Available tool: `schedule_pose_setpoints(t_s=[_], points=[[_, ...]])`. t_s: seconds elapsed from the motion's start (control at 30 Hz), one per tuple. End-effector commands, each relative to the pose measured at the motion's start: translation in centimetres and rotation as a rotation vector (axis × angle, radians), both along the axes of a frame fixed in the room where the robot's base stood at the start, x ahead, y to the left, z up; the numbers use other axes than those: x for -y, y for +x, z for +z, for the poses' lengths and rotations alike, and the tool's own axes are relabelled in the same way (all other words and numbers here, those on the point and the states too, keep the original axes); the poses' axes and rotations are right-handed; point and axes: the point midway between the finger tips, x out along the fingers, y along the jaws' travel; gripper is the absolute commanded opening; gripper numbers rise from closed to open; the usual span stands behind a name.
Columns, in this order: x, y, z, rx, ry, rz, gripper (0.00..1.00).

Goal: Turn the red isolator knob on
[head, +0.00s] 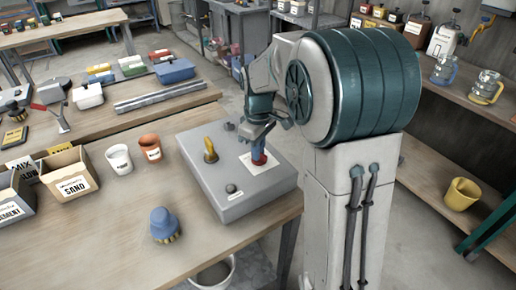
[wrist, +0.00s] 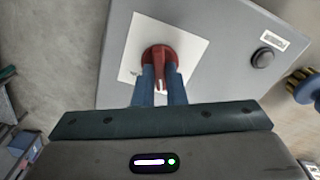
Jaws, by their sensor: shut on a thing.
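The red isolator knob (wrist: 158,55) sits on a white square plate (wrist: 185,45) on the grey control box. In the head view the red knob (head: 259,159) shows at the right part of the box, partly hidden by my fingers. My gripper (wrist: 160,88) has its two blue fingers on either side of the knob's grip and is shut on it. In the head view my gripper (head: 258,145) points down at the knob from above. The grey box (head: 205,190) lies on the wooden table.
A yellow lever (head: 210,150) stands up from the box left of the knob. A black button (head: 231,188) is near the box's front. A blue brush (head: 164,225), a white cup (head: 118,158) and a terracotta cup (head: 149,147) stand on the table to the left.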

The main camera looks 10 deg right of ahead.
Motion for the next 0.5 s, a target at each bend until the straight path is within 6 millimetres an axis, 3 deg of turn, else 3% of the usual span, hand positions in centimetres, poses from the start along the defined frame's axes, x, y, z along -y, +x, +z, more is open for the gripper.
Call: schedule_pose_setpoints(t_s=[0.5], points=[[0.09,0.06,0.12,0.0,0.0,-0.488,0.0]])
